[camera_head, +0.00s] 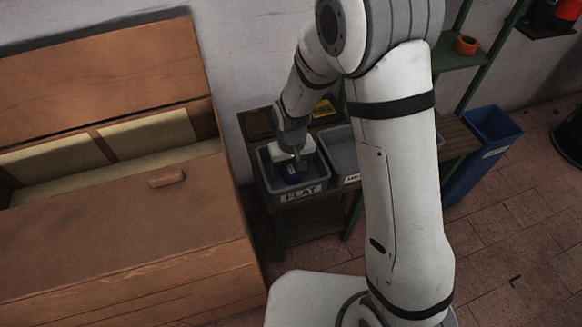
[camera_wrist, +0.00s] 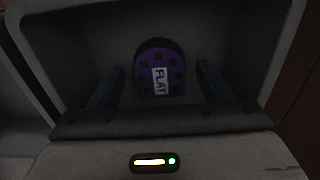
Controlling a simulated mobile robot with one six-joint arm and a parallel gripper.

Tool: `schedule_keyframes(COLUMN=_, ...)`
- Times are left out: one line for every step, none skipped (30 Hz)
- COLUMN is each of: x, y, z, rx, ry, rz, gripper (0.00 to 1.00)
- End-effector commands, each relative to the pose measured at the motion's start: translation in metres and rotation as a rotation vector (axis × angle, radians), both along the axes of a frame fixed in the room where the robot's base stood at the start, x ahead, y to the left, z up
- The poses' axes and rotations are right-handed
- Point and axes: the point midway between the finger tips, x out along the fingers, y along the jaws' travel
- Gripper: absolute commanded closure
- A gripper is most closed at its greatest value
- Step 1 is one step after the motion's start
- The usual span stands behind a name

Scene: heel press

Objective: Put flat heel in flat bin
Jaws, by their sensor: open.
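The flat heel is a dark purple, round-ended piece with a white FLAT label (camera_wrist: 160,72) in the wrist view. It lies inside the flat bin, between my gripper's two fingers with a gap on each side. My gripper (camera_wrist: 160,88) is open. In the head view the grey flat bin (camera_head: 304,190), labelled FLAT, stands on a rack, with my gripper (camera_head: 291,165) down in it. The purple heel (camera_head: 291,177) shows only in part there, below my gripper. The bin's pale rim also surrounds the heel in the wrist view.
A second grey bin (camera_head: 341,148) stands right of the flat bin, partly hidden by my arm. A large wooden cabinet (camera_head: 110,235) stands at the left. A blue bin (camera_head: 490,135) stands on the floor at the right. A green shelf (camera_head: 462,58) holds an orange roll.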

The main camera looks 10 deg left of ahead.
Motion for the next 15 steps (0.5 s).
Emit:
schedule_keyframes(x=0.000, y=0.000, z=0.000, rx=0.000, ry=0.000, rz=0.000, gripper=0.28)
schedule_keyframes(x=0.000, y=0.000, z=0.000, rx=0.000, ry=0.000, rz=0.000, gripper=0.28)
schedule_keyframes(x=0.000, y=0.000, z=0.000, rx=0.000, ry=0.000, rz=0.000, gripper=0.28)
schedule_keyframes(x=0.000, y=0.000, z=0.000, rx=0.000, ry=0.000, rz=0.001, gripper=0.28)
schedule_keyframes(x=0.000, y=0.000, z=0.001, rx=0.000, ry=0.000, rz=0.001, gripper=0.28)
schedule_keyframes(x=0.000, y=0.000, z=0.003, rx=0.000, ry=-0.001, rz=0.001, gripper=0.28)
schedule_keyframes(x=0.000, y=0.001, z=0.005, rx=0.000, ry=-0.001, rz=0.001, gripper=0.28)
schedule_keyframes(x=0.000, y=0.001, z=0.008, rx=0.001, ry=-0.003, rz=0.001, gripper=0.28)
schedule_keyframes(x=0.001, y=0.001, z=0.014, rx=0.002, ry=-0.004, rz=0.001, gripper=0.28)
schedule_keyframes(x=0.001, y=0.001, z=0.019, rx=0.002, ry=-0.004, rz=0.001, gripper=0.28)
schedule_keyframes(x=0.001, y=0.001, z=0.024, rx=0.002, ry=-0.004, rz=0.001, gripper=0.28)
schedule_keyframes(x=0.001, y=0.001, z=0.033, rx=0.002, ry=-0.005, rz=0.001, gripper=0.28)
schedule_keyframes(x=0.001, y=0.001, z=0.039, rx=0.003, ry=-0.005, rz=0.001, gripper=0.28)
schedule_keyframes(x=0.001, y=0.001, z=0.046, rx=0.002, ry=-0.005, rz=0.001, gripper=0.28)
schedule_keyframes(x=0.001, y=0.001, z=0.056, rx=0.003, ry=-0.005, rz=0.001, gripper=0.28)
